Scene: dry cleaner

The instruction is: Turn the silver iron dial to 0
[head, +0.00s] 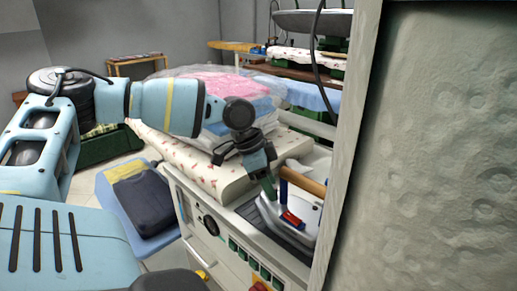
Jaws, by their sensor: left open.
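The silver iron (304,225) stands on the pressing station at the right of the head view. It has a brown wooden handle (304,181), and a red part (291,218) and a blue part show below the handle. I cannot tell which part of it is the dial, and no setting can be read. My left gripper (267,187) points down at the near left side of the iron, close to the handle. It is open, and I see nothing held in it. Whether it touches the iron is unclear. My right gripper is out of view.
A pale textured wall (435,150) with a post blocks the right side. The pressing station's front panel (222,243) carries a gauge and green buttons. A patterned ironing pad (190,157) and plastic-wrapped clothes lie behind. Folded dark clothing (148,203) lies at the left.

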